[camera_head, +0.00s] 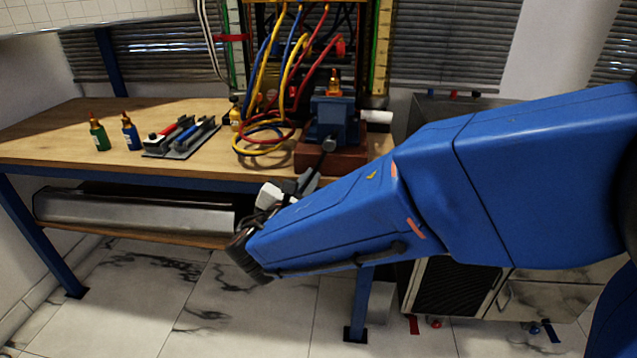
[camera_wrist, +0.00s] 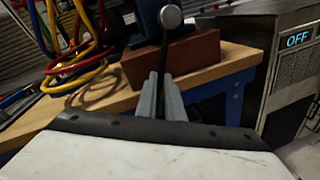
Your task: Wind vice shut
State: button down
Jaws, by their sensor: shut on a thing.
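The blue vice (camera_head: 333,118) stands on a red-brown block at the right front of the workbench. A brass-coloured piece (camera_head: 334,82) shows at its top; I cannot tell whether the jaws touch it. The vice handle is a dark bar with a round grey knob (camera_head: 329,145); the knob also shows in the wrist view (camera_wrist: 171,16). The bar (camera_wrist: 163,50) runs down from the knob to my gripper (camera_wrist: 160,88). My gripper (camera_head: 308,180) is shut on the lower part of this bar, in front of the bench edge. My arm hides part of the scene below it.
Yellow, red and blue hoses (camera_head: 262,140) hang and coil just left of the vice. A green bottle (camera_head: 98,135), a blue bottle (camera_head: 131,133) and a tool tray (camera_head: 181,153) stand further left. A cabinet with an "OFF" display (camera_wrist: 298,39) stands to the right.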

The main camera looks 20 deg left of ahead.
jog(key=a+r+m, duration=0.1)
jog(key=a+m, duration=0.1)
jog(key=m, duration=0.1)
jog(key=shift+s+a+r+g+y, duration=0.15)
jog(key=shift+s+r+g+y, duration=0.15)
jog(key=shift+s+r, duration=0.1)
jog(key=shift+s+a+r+m+y, duration=0.1)
jog(key=shift+a+r+m+y, duration=0.3)
jog(key=shift+m, duration=0.5)
jog(key=shift+s+a+r+m+g, duration=0.15)
jog(key=shift+a+r+m, duration=0.1)
jog(key=shift+r+m, duration=0.35)
jog(key=shift+a+r+m+g, duration=0.15)
jog(key=shift+a+r+m, duration=0.1)
jog(key=shift+r+m, duration=0.35)
jog(key=c, duration=2.4)
grip_release()
jog(key=shift+s+r+y, duration=0.1)
jog(key=shift+r+y, duration=0.05)
jog(key=shift+y, duration=0.15)
jog(key=shift+c, duration=0.2)
jog(key=o, duration=0.6)
jog(key=v, duration=1.7)
jog(key=shift+s+a+r, duration=0.1)
